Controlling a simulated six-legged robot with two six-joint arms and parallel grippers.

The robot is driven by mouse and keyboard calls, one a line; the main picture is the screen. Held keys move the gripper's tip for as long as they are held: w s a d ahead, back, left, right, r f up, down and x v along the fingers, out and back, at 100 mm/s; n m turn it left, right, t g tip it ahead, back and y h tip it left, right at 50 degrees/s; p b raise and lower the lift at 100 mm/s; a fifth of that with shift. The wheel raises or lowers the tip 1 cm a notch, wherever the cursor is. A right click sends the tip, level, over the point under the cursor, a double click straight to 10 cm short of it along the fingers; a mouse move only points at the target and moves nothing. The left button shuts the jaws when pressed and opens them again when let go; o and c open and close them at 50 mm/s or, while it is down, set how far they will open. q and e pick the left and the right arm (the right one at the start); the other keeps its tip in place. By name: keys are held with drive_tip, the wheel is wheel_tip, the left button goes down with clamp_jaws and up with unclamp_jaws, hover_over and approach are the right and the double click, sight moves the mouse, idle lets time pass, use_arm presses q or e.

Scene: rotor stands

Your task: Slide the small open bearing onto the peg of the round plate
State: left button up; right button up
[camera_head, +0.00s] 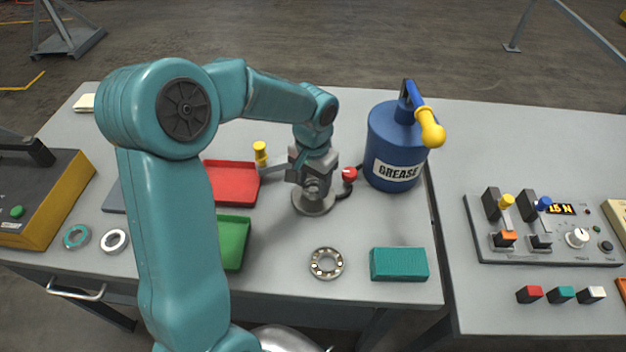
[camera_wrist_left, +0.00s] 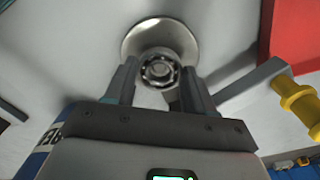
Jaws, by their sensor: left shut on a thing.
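The small open bearing (camera_wrist_left: 160,70) shows its balls in the left wrist view. My left gripper (camera_wrist_left: 158,82) is shut on it, one finger on each side. The round plate (camera_wrist_left: 135,39) is a pale metal disc just beyond the bearing. In the head view the left gripper (camera_head: 313,182) points down over the round plate (camera_head: 313,206), near the middle of the table. The bearing overlaps the plate's lower part in the wrist view. The peg is not clearly visible, and I cannot tell whether the bearing is around it. My right gripper is not in view.
A blue grease can (camera_head: 394,150) stands right of the plate. A red tray (camera_head: 232,180) and green tray (camera_head: 234,240) lie left. A larger open bearing (camera_head: 326,263) and teal block (camera_head: 398,264) lie in front. Two rings lie far left. A control panel (camera_head: 545,230) stands right.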

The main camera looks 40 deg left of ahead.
use_arm(q)
drive_tip(key=shift+f, duration=0.1)
drive_tip(key=shift+f+b, duration=0.5)
drive_tip(key=shift+b, duration=0.05)
drive_tip(key=o, duration=1.4)
drive_tip(key=shift+r, duration=0.15)
wheel_tip(320, 180, up, 9)
drive_tip(key=p, duration=0.6)
drive_tip(key=shift+p, duration=0.4)
drive_tip(key=shift+f, duration=0.2)
